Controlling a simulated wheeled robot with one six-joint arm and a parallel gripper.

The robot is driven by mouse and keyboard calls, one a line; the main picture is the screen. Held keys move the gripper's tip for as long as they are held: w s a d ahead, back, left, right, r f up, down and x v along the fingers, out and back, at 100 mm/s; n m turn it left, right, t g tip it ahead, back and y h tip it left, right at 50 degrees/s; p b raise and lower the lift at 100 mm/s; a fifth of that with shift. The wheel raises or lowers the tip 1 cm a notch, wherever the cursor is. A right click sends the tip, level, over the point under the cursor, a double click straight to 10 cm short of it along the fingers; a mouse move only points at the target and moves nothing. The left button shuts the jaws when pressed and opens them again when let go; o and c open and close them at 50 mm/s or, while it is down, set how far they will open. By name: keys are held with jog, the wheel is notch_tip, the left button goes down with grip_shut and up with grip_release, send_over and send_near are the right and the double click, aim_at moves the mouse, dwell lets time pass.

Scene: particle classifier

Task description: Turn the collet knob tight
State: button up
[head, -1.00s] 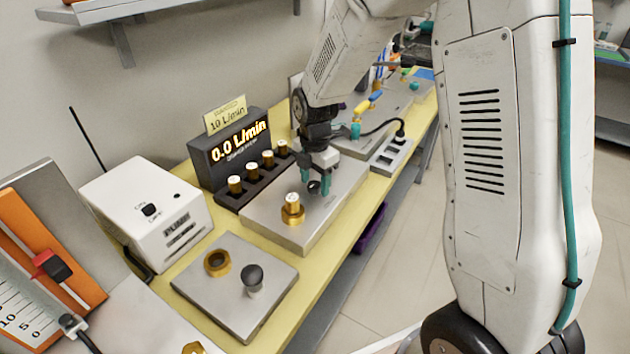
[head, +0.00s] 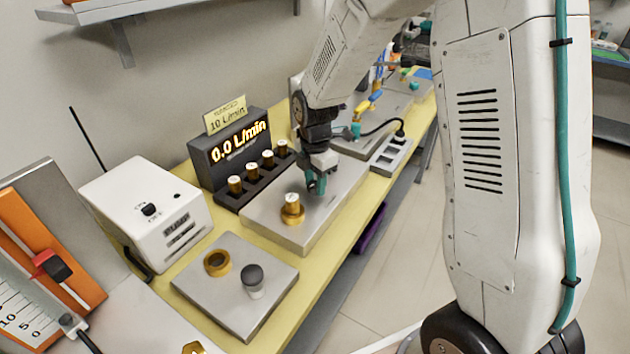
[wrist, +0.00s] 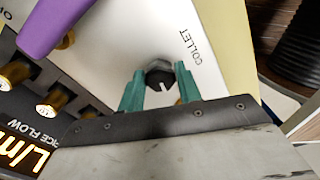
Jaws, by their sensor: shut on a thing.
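The collet knob (wrist: 158,76) is a dark faceted knob with a pale mark, on a light plate beside the printed word COLLET in the wrist view. My gripper (wrist: 159,70) has its two teal fingers on either side of the knob, closed on it. In the head view my gripper (head: 316,186) is low over the metal plate (head: 262,222), just behind and right of a brass fitting (head: 292,211). There the fingers hide the knob.
A flow display (head: 236,142) reading 0.0 L/min stands behind several brass nozzles in a rack. A second plate (head: 215,301) and a white box (head: 150,205) are at left.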

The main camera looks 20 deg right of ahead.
jog(key=m, duration=0.8)
jog(key=shift+m, duration=0.4)
jog(key=m, duration=0.4)
jog(key=shift+s+m, duration=0.1)
jog(key=shift+m, duration=0.2)
jog(key=m, duration=0.3)
jog(key=shift+m, duration=0.3)
jog(key=m, duration=0.3)
jog(key=shift+a+m, duration=0.1)
jog(key=shift+m, duration=0.2)
jog(key=m, duration=0.4)
jog(key=shift+m, duration=0.3)
jog(key=m, duration=0.3)
jog(key=shift+a+m, duration=0.1)
jog(key=shift+m, duration=2.1)
